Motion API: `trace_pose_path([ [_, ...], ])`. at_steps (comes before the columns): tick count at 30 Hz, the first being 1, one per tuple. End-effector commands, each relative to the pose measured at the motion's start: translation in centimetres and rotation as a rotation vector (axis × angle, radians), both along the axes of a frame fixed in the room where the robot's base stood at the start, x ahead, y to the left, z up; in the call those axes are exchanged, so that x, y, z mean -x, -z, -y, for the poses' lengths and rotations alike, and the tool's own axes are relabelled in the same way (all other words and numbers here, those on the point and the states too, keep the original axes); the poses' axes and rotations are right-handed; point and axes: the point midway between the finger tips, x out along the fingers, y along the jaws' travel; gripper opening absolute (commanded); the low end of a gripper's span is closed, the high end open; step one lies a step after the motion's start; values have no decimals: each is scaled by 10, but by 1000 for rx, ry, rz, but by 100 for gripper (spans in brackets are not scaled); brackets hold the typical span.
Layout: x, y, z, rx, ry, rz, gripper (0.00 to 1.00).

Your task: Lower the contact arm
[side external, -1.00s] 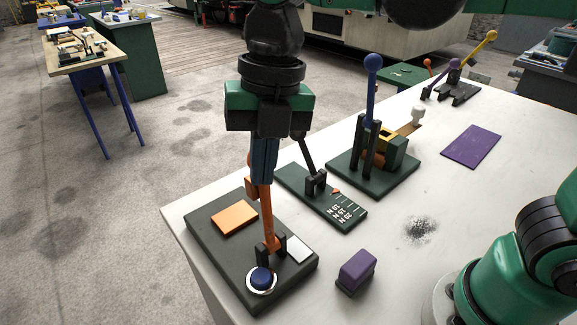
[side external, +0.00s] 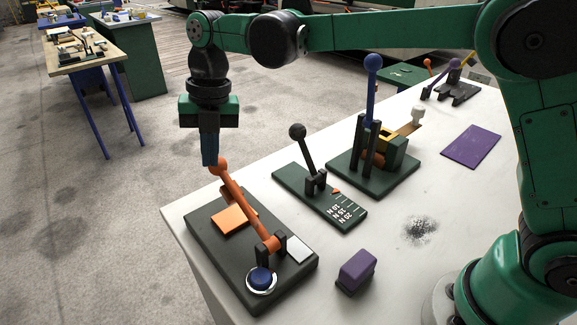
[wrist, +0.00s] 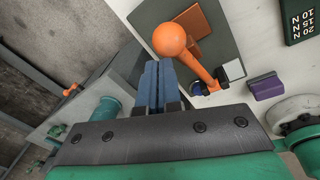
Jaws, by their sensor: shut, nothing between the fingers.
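The orange contact arm (side external: 243,208) is hinged between dark brackets on a dark base plate (side external: 215,265) at the front left of the table. It leans to the left, its ball end (side external: 218,166) raised above the orange pad (side external: 234,218) on the plate. In the wrist view the ball (wrist: 169,39) is large and close. My gripper (side external: 209,163) points down with its blue fingers shut and empty. The fingertips are right beside the ball; I cannot tell whether they touch it. A blue button (side external: 261,277) and a white pad (side external: 299,248) are on the same plate.
A black-knobbed lever (side external: 304,150) stands on a green scale plate behind. A tall blue-knobbed lever (side external: 373,90) stands farther back. A purple block (side external: 356,271) lies to the right, a purple mat (side external: 471,146) farther back. White table between is clear.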

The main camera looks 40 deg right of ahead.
Motion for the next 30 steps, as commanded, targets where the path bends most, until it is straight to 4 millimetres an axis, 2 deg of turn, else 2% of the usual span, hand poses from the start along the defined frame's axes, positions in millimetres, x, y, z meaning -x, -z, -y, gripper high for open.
trace_pose_path([
  [6, -20, 28, 0, 0, 1, 0, 0],
  [11, -29, 48, 0, 0, 1, -5, 0],
  [15, -34, 61, 0, 0, 1, -97, 0],
  [24, -38, 80, 0, 0, 0, -216, 0],
  [30, -39, 86, 0, 2, -1, -247, 0],
])
